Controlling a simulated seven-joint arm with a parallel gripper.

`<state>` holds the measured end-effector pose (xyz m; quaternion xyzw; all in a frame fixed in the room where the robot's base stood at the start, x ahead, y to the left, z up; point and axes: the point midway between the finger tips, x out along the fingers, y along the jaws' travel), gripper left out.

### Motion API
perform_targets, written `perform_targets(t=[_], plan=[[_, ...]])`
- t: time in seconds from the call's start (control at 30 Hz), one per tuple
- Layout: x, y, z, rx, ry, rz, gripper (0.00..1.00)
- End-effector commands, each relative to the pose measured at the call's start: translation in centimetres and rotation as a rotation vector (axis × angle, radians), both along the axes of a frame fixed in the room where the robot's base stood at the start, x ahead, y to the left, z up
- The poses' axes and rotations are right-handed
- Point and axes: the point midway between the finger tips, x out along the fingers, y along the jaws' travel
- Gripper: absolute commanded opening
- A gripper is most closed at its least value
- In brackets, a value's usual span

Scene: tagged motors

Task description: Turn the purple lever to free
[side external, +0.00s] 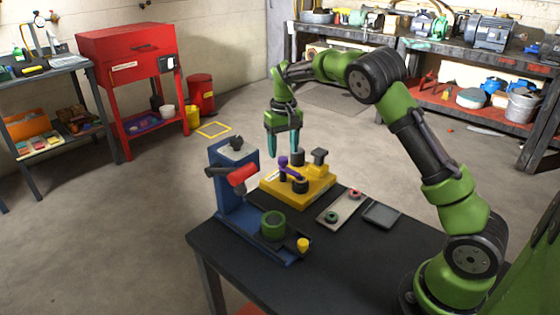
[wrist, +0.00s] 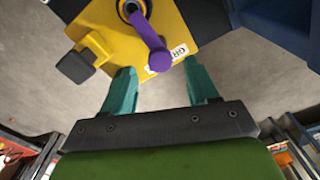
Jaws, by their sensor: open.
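The purple lever (side external: 292,172) sits on a yellow block (side external: 312,192) on the dark table. In the wrist view the lever (wrist: 149,36) runs from a dark round hub to a knob that points toward my gripper. A white label with partly hidden lettering is on the yellow block (wrist: 107,16) beside the knob. My gripper (side external: 283,150) hangs above the back edge of the yellow block. In the wrist view the teal fingers of my gripper (wrist: 162,83) are apart, with the knob just beyond the gap between them. Nothing is held.
The front of the table (side external: 345,260) is clear.

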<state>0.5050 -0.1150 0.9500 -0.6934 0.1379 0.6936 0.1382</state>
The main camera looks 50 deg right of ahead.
Motion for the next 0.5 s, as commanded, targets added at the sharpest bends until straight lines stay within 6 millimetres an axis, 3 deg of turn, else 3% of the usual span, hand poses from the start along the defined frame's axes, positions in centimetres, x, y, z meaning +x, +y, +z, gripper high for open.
perform_targets(t=[0.2,0.5], plan=[[0.0,0.0,-2.4,-0.001,0.001,0.000,0.59],[0.0,0.0,-2.8,0.000,-0.001,-0.001,0.59]])
